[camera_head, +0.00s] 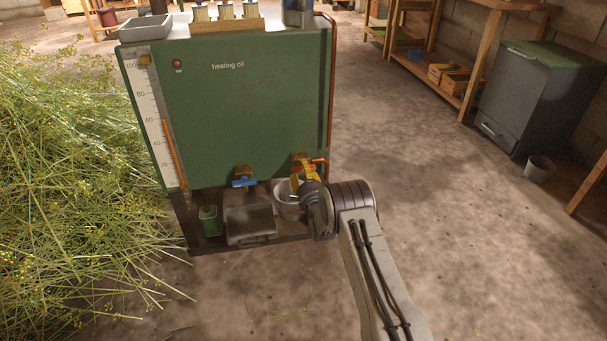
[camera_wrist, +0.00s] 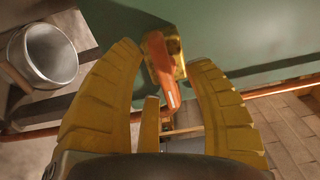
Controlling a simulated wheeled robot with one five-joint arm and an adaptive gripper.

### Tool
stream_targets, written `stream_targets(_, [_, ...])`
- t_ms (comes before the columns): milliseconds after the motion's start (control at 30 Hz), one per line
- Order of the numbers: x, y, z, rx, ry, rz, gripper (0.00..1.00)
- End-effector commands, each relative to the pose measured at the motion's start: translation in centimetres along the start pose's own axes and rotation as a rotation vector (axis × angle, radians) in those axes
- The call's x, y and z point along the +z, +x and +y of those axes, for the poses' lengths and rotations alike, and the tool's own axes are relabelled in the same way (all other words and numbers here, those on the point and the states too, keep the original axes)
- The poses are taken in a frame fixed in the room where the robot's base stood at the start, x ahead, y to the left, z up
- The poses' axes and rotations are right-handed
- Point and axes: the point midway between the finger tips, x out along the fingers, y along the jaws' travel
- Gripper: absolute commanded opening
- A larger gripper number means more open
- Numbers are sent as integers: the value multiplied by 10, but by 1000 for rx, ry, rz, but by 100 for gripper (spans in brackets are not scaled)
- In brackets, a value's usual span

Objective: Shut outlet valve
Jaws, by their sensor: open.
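A green tank (camera_head: 255,105) marked "heating oil" has two valves low on its front. One has a blue handle (camera_head: 244,182). The other, near the right corner, has an orange-red lever (camera_head: 320,161), partly hidden by my gripper. No readable label shows which is the outlet valve. My gripper (camera_head: 304,170) is at the right-hand valve. In the wrist view my yellow fingers (camera_wrist: 166,56) are spread, with the orange lever (camera_wrist: 165,80) and its brass body (camera_wrist: 154,45) between their tips. I cannot tell whether either finger touches the lever.
A metal bucket (camera_head: 285,206) stands below the right valve; it also shows in the wrist view (camera_wrist: 50,55). A grey box (camera_head: 249,223) and green canister (camera_head: 209,220) sit beside it. Cut herbs (camera_head: 80,190) heap at left.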

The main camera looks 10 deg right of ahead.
Motion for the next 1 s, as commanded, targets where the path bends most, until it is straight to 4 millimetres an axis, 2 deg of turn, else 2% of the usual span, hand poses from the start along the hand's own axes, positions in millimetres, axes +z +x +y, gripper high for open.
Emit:
stream_targets(200, [0, 10, 0, -1, 0, 0, 47])
stream_targets(600, [0, 12, 0, 1, -1, 0, 48])
stream_targets(1000, [0, 12, 0, 1, -1, 0, 13])
